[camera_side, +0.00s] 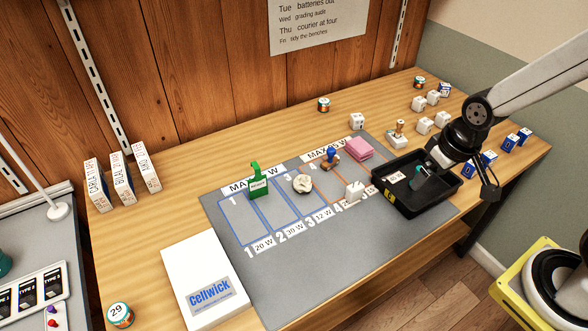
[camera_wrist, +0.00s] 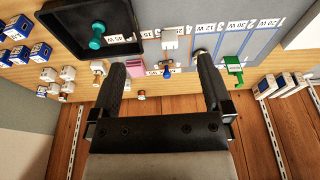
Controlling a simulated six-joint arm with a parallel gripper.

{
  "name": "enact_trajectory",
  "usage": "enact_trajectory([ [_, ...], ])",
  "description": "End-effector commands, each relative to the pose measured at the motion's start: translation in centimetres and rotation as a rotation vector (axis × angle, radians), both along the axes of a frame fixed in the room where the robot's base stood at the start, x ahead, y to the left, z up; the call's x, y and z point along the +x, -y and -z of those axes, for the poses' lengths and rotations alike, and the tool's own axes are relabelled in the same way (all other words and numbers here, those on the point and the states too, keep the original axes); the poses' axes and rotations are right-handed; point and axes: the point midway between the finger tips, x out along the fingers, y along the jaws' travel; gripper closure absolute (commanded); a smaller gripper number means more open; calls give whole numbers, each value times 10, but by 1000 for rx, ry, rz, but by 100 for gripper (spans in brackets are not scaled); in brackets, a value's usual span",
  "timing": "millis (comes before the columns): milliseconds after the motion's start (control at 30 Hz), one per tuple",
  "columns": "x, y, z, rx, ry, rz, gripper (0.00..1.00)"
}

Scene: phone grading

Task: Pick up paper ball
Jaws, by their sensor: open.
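The paper ball (camera_side: 303,184) is a crumpled off-white lump on the grey mat (camera_side: 290,285), in the third blue-outlined lane area near the middle. In the wrist view a small pale part of the paper ball (camera_wrist: 197,53) shows beside the right finger, which seems to hide the rest. My gripper (camera_wrist: 160,63) is open with nothing between its fingers. In the side view my gripper (camera_side: 452,168) is above the black tray at the right, well away from the paper ball.
The black tray (camera_side: 441,208) holds a teal item (camera_side: 420,170). A green tag (camera_side: 258,184), a blue-handled stamp (camera_side: 331,157), a white charger (camera_side: 355,190) and pink notes (camera_side: 359,149) stand around the ball. A white Cellwick box (camera_side: 204,281) lies at the front left.

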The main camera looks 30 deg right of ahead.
Motion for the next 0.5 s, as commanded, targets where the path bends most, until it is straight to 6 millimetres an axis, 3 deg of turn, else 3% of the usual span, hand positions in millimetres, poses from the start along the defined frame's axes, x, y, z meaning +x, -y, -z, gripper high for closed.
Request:
enact_trajectory([
  [267, 19, 1, 2, 34, -40, 83, 0],
  [500, 60, 1, 9, 119, -134, 273, 0],
])
